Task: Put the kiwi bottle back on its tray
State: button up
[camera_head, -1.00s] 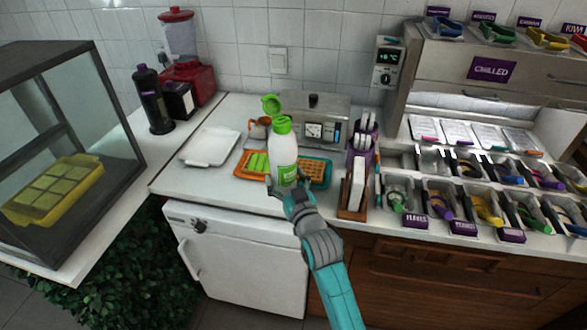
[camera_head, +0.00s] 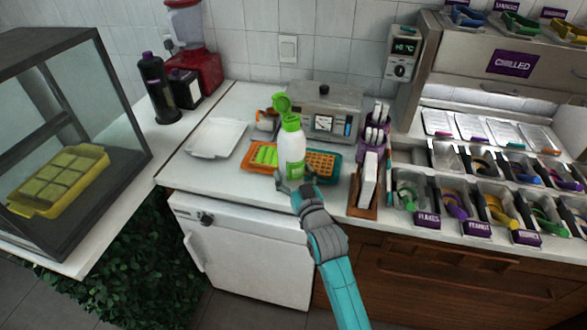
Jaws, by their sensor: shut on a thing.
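The kiwi bottle (camera_head: 291,151) is white with a green label, a green top and an open green flip lid. It stands upright in the head view, in front of the gap between an orange-rimmed tray (camera_head: 247,163) and a teal-rimmed tray (camera_head: 339,172). My gripper (camera_head: 294,180) is shut on its lower part from the front. The gripper hides the bottle's base, so I cannot tell whether it touches the counter or a tray. The orange-rimmed tray holds green pieces; the teal-rimmed one holds an orange gridded piece.
An empty white tray (camera_head: 216,138) lies left on the counter. A metal appliance (camera_head: 323,108) stands behind the bottle. A wooden-based holder (camera_head: 366,190) stands close on the right, before the topping bins (camera_head: 454,203). A glass case (camera_head: 70,130) is far left.

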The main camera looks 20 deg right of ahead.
aim_at(296, 188)
jog(key=shift+f, duration=1.45)
jog(key=shift+f, duration=0.1)
jog(key=o, duration=1.1)
jog(key=shift+f, duration=0.2)
jog(key=shift+c, duration=0.2)
jog(key=shift+r, duration=0.1)
jog(key=s, duration=1.2)
jog(key=shift+a, duration=0.3)
jog(key=shift+s+f, duration=0.15)
jog(key=shift+f, duration=0.05)
